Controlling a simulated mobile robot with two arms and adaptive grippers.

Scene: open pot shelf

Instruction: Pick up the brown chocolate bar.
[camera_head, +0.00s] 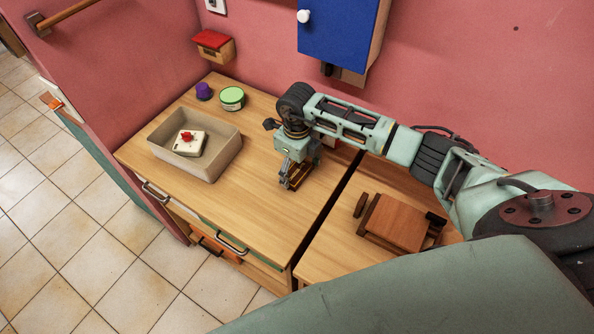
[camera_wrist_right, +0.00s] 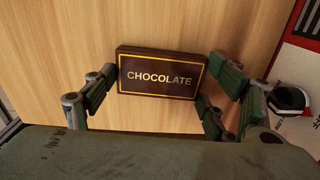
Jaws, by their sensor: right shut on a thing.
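The brown chocolate bar (camera_wrist_right: 158,75) has a yellow border and the word CHOCOLATE on its dark face. In the wrist view it lies between the fingers of my right gripper (camera_wrist_right: 156,92), which are shut on its two ends. In the head view the bar (camera_head: 298,179) shows as a small brown piece under my right gripper (camera_head: 292,176), at the table's right part. Whether it touches the wood cannot be told. My left gripper is not in view.
A beige tray (camera_head: 231,158) holding a white item with a red top stands left on the wooden table (camera_head: 235,200). A purple cup (camera_head: 204,91) and a green-white tin (camera_head: 232,98) stand behind. A brown wooden piece (camera_head: 397,222) lies on the right surface, beyond a dark gap.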

